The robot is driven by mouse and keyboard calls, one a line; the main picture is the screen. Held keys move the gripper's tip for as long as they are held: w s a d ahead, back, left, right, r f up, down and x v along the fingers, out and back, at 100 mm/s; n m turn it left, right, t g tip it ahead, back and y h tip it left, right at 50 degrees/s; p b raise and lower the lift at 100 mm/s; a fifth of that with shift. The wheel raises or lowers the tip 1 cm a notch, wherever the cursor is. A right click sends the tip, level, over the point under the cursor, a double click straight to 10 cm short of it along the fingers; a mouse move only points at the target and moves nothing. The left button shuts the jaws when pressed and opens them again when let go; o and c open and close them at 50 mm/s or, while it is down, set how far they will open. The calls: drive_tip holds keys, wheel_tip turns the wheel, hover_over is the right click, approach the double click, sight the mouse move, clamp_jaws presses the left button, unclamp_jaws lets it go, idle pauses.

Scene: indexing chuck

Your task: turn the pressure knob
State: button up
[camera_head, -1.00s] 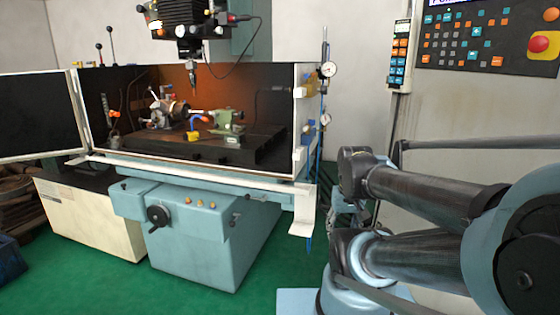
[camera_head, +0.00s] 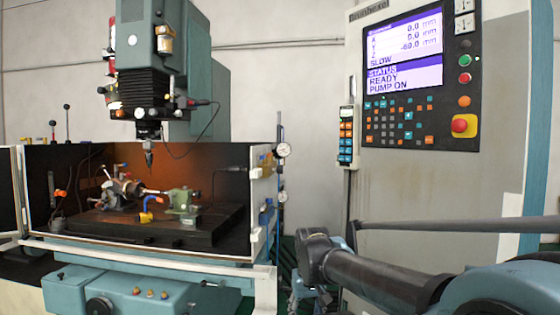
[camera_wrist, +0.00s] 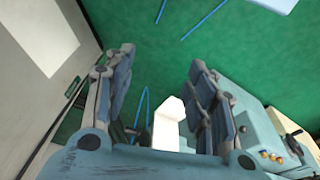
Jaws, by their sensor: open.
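Two round dial gauges sit one above the other on a blue pipe at the right edge of the machine enclosure in the head view: an upper gauge (camera_head: 283,149) and a lower gauge (camera_head: 282,197). Which part is the pressure knob I cannot tell; no knob is clearly visible beside them. My gripper shows in the wrist view (camera_wrist: 160,68), its two fingers spread wide and empty, facing the green floor. It is apart from the gauges. In the head view, my folded arm fills the lower right.
A control panel (camera_head: 405,120) with screen reading READY and PUMP ON, plus a red emergency button (camera_head: 464,125), stands right. A pendant (camera_head: 346,137) hangs beside it. The machine enclosure (camera_head: 258,205) holds a chuck (camera_head: 120,192) and a green tailstock (camera_head: 182,201).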

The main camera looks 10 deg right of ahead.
drive_tip(key=w+a+r+y, duration=0.5)
drive_tip(key=w+a+r, duration=0.2)
drive_tip(key=w+r, duration=0.2)
drive_tip(key=n+t+y, duration=0.1)
drive_tip(key=t+y, duration=0.8)
drive_tip(key=y, duration=0.3)
approach(278, 170)
drive_tip(key=w+d+x, duration=0.1)
drive_tip(key=x, duration=0.7)
drive_tip(key=shift+w+f+y, duration=0.2)
drive_tip(key=shift+w+y, duration=0.1)
drive_tip(key=shift+w, duration=0.1)
drive_tip(key=shift+c, duration=0.5)
drive_tip(key=c, duration=1)
